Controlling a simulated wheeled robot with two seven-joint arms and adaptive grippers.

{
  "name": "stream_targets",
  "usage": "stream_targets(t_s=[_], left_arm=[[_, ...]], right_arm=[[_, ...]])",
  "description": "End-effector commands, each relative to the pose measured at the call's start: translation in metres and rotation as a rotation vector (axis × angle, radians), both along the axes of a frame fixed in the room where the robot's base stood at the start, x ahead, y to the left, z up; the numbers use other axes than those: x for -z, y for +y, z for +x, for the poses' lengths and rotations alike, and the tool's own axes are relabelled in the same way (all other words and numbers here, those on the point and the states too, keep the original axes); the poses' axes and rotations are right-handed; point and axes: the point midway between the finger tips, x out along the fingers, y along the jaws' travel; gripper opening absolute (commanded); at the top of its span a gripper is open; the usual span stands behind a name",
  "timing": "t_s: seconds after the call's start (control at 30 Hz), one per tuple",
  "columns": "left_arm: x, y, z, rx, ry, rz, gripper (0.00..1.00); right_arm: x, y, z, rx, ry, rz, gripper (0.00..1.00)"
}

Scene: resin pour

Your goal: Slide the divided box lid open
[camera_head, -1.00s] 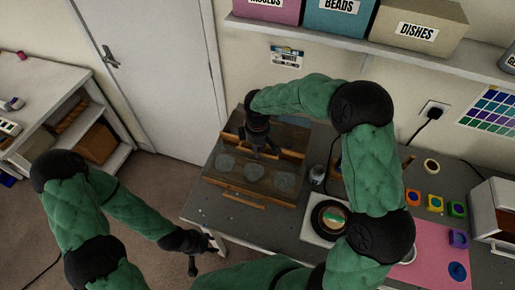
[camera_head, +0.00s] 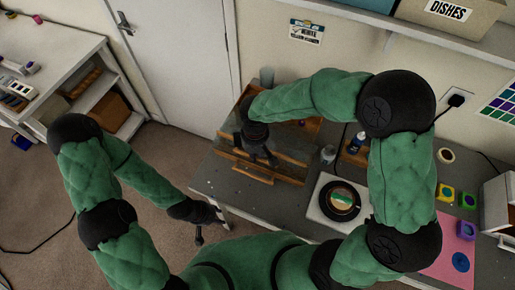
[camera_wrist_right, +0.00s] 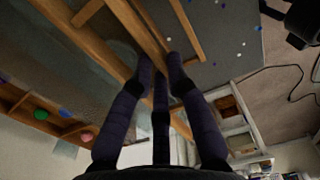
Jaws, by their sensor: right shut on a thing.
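The divided box (camera_head: 308,128) is a wooden box on the grey table. Its rear part is uncovered, and a small purple thing shows inside. The lid is a clear, greyish panel (camera_wrist_right: 75,50) with wooden bars (camera_head: 262,172), and it lies toward the table's front edge. My right gripper (camera_head: 262,160) reaches down onto the lid; in the wrist view its dark fingers (camera_wrist_right: 160,65) are closed on a wooden bar of the lid. The wrist view also shows open compartments with green and pink things.
A white scale (camera_head: 322,206) with a black round dish (camera_head: 340,200) stands right of the box. A small bottle (camera_head: 328,154) and a blue-capped bottle (camera_head: 357,142) stand nearby. A cup (camera_head: 267,77) is behind the box. Coloured blocks lie farther right.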

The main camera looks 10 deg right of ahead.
Motion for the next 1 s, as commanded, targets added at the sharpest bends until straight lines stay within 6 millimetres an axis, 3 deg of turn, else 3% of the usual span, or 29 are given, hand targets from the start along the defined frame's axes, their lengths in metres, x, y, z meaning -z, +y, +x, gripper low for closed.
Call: stream_targets(t_s=[0.1, 0.13, 0.2, 0.63, 1.0], left_arm=[[0.0, 0.0, 0.0, 0.0, 0.0, 0.0, 0.4], [0.0, 0.0, 0.0, 0.0, 0.0, 0.0, 0.4], [0.0, 0.0, 0.0, 0.0, 0.0, 0.0, 0.4], [0.0, 0.0, 0.0, 0.0, 0.0, 0.0, 0.4], [0.0, 0.0, 0.0, 0.0, 0.0, 0.0, 0.4]], right_arm=[[-0.001, 0.0, 0.001, 0.001, -0.003, 0.001, 0.0], [-0.001, 0.0, 0.001, 0.001, -0.003, 0.001, 0.25], [-0.001, 0.0, 0.001, 0.001, -0.002, 0.001, 0.41], [-0.007, 0.0, 0.001, 0.001, -0.003, 0.001, 0.41], [-0.073, 0.0, 0.002, 0.0, -0.007, 0.003, 0.41]])
